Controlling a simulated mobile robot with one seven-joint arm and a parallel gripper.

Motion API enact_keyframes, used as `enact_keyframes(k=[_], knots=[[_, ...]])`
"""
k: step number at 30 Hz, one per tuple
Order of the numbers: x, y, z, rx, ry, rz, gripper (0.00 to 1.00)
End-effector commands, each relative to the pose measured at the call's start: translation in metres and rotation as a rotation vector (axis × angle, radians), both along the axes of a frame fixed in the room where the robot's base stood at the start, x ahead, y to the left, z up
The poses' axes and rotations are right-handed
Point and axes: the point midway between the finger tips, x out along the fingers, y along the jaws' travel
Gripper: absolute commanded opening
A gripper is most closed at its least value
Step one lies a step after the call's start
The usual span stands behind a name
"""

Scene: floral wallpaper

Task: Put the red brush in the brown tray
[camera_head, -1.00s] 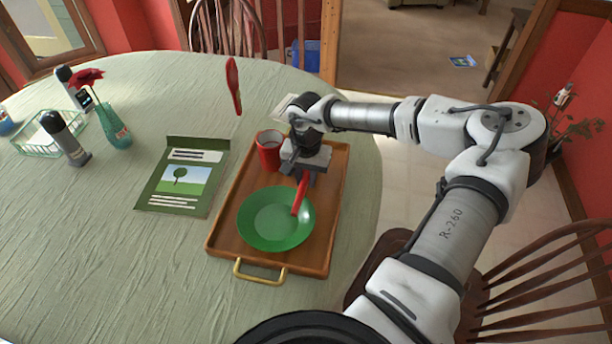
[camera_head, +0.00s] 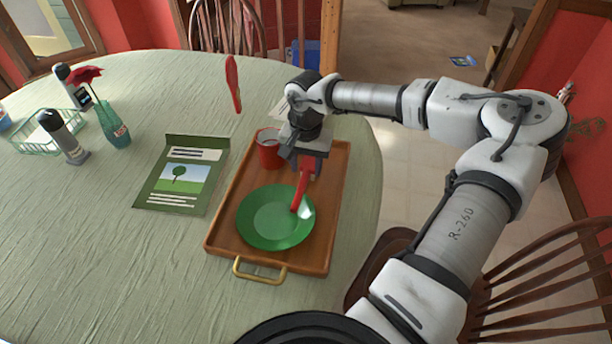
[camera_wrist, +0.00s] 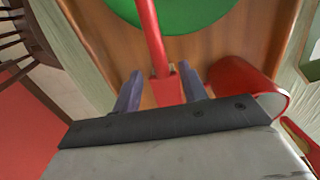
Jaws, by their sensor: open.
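A long red tool, apparently the red brush (camera_head: 302,188), lies in the brown tray (camera_head: 225,243) with one end over the green plate (camera_head: 265,222). Its other end is under my gripper (camera_head: 305,166). In the wrist view the brush (camera_wrist: 150,35) runs from the plate (camera_wrist: 186,10) to a thicker block between the fingers. My gripper (camera_wrist: 162,88) is open around that block, with a gap on each side. Whether the brush's far end rests on the tray floor is hard to tell.
A red mug (camera_head: 268,152) stands in the tray close beside my gripper; it also shows in the wrist view (camera_wrist: 240,78). Another red long-handled item (camera_head: 233,88) lies behind the tray. A green booklet (camera_head: 180,180) lies left. A vase (camera_head: 115,128) and bottle (camera_head: 65,140) stand farther left.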

Motion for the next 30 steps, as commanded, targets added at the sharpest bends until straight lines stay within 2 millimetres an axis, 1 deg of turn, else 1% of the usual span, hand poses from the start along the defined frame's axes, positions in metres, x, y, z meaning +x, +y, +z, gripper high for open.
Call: enact_keyframes(k=[3,6,9,12,17,30], knots=[[0.001,-0.001,0.024,-0.002,-0.004,-0.001,0.42],[0.000,-0.001,0.044,-0.002,-0.003,0.000,0.42],[0.000,0.000,0.060,-0.001,-0.002,0.000,0.42],[0.000,0.000,0.070,-0.001,0.000,-0.001,0.42],[0.000,0.000,0.076,0.000,0.001,0.000,0.42],[0.000,0.000,0.076,0.000,0.001,0.001,0.42]])
